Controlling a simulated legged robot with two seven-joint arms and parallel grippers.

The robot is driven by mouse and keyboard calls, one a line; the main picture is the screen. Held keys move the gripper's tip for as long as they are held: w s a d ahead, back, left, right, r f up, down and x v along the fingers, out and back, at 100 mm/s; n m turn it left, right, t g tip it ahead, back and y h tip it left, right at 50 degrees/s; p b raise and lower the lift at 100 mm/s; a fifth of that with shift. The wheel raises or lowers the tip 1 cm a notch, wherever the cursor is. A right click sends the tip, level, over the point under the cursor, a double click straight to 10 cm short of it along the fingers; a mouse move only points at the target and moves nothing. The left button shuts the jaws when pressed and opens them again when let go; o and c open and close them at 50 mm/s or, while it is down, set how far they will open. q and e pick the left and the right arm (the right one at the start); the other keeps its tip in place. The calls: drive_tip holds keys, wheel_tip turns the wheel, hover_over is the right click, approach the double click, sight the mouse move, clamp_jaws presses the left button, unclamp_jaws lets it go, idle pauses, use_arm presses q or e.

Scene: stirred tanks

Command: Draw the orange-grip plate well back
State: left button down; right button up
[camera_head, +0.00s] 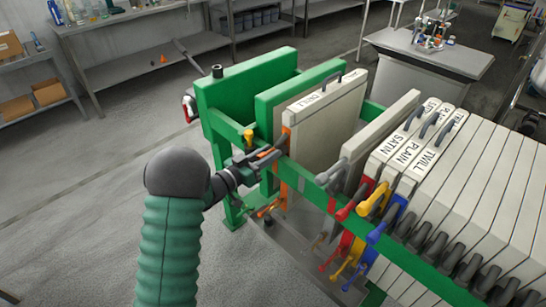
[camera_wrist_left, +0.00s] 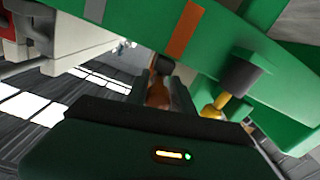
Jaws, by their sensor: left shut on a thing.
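The pale plate lettered DRILL (camera_head: 328,120) has an orange strip on its near edge and stands upright beside the green plates, with a gap on its right. My left gripper (camera_head: 268,155) is at its near side, level with the green rail, shut on the orange grip. In the left wrist view the orange grip (camera_wrist_left: 157,94) shows between the dark fingers, partly hidden by them. My right gripper is not in view.
The green rail (camera_head: 312,180) runs along the near side. The SATIN, PLAIN and TWILL plates (camera_head: 410,150) stand packed to the right, with red, yellow and blue grips. Open floor lies left.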

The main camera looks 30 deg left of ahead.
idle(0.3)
use_arm(q)
drive_tip(key=c, duration=1.4)
unclamp_jaws()
drive_tip(key=shift+c, duration=0.2)
drive_tip(key=shift+o, duration=1.4)
drive_tip(key=shift+a, duration=0.2)
drive_tip(key=shift+s, duration=0.1)
drive_tip(key=v, duration=1.6)
drive_tip(key=shift+s+a, duration=0.15)
drive_tip(key=shift+s, duration=0.15)
drive_tip(key=shift+w+p, duration=0.1)
drive_tip(key=shift+p, duration=0.2)
